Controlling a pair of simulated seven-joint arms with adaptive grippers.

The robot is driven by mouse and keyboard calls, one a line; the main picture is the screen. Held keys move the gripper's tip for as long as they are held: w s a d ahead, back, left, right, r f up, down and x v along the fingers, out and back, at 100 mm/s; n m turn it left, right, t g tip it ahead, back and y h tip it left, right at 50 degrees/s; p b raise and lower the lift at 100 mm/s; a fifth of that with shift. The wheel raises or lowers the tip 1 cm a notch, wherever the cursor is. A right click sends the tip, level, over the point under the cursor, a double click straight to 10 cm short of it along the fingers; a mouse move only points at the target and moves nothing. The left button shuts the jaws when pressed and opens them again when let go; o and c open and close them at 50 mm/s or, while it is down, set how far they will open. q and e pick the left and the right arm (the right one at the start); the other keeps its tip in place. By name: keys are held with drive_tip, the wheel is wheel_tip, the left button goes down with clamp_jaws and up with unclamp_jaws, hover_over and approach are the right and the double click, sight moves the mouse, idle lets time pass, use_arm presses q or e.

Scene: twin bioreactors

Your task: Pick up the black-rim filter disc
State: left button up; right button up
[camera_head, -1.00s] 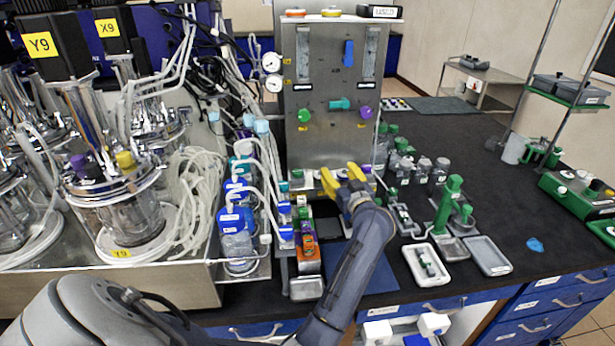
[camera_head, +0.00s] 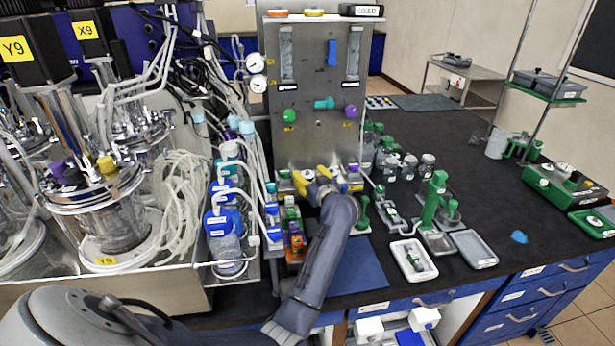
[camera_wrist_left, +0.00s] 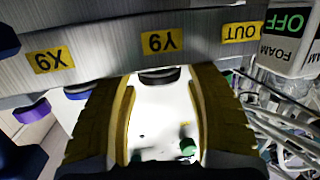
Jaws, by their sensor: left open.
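My left gripper (camera_head: 320,181) has its yellow fingers spread at the foot of the upright metal panel (camera_head: 312,135). In the left wrist view, my left gripper (camera_wrist_left: 163,82) is open, with one finger on each side of a dark, black-rimmed round piece (camera_wrist_left: 158,76) below the upside-down Y9 label (camera_wrist_left: 161,41). This looks like the black-rim filter disc. I cannot tell whether either finger touches it. In the head view I cannot make the disc out among the fingers. My right gripper is in neither view.
Blue-capped bottles (camera_head: 223,225) and tubing stand left of my arm. Grey bottles (camera_head: 408,168) and a green stand (camera_head: 432,200) are to the right.

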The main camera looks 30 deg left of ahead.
sight(308, 175)
use_arm(q)
drive_tip(key=shift+w+a, duration=0.1)
drive_tip(key=c, duration=0.7)
wheel_tip(308, 175, up, 10)
drive_tip(key=shift+f, duration=0.1)
idle(0.6)
